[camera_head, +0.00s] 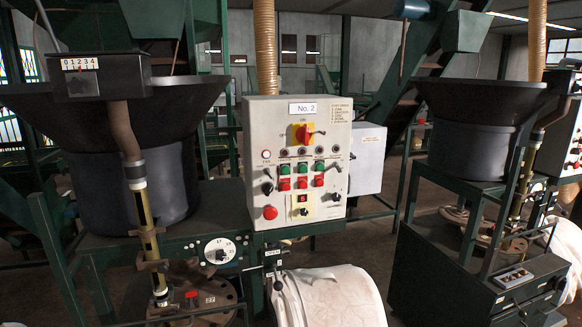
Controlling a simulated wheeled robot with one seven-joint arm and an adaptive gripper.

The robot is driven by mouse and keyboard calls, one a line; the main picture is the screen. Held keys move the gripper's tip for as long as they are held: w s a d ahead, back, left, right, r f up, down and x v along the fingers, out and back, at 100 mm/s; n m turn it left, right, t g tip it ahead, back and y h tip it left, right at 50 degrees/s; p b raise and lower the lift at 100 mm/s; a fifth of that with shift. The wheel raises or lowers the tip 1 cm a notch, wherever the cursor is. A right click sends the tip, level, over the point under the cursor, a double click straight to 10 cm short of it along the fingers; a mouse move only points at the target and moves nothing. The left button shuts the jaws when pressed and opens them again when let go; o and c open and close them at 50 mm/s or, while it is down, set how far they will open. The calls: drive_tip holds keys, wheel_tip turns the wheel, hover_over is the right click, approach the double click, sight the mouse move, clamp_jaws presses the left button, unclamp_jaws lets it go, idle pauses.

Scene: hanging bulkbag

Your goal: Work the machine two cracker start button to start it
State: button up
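The machine two control panel (240,190) is a pale box labelled No. 2, upright in the middle of the head view. Three green buttons (302,167) sit in a row at its mid-height, with red buttons (302,183) below them. The small labels are too blurred to read, so I cannot tell which green button is the cracker start. A red rotary switch (304,134) on a yellow plate is above. A larger red round button (270,212) is at the lower left. My gripper is not in view, and nothing covers the panel face.
A black hopper (130,190) with a pipe stands left of the panel, and another hopper (470,130) stands right. A white bag (325,295) bulges below the panel. A dial (220,251) and green frame bars are beside it. The space directly before the panel face looks clear.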

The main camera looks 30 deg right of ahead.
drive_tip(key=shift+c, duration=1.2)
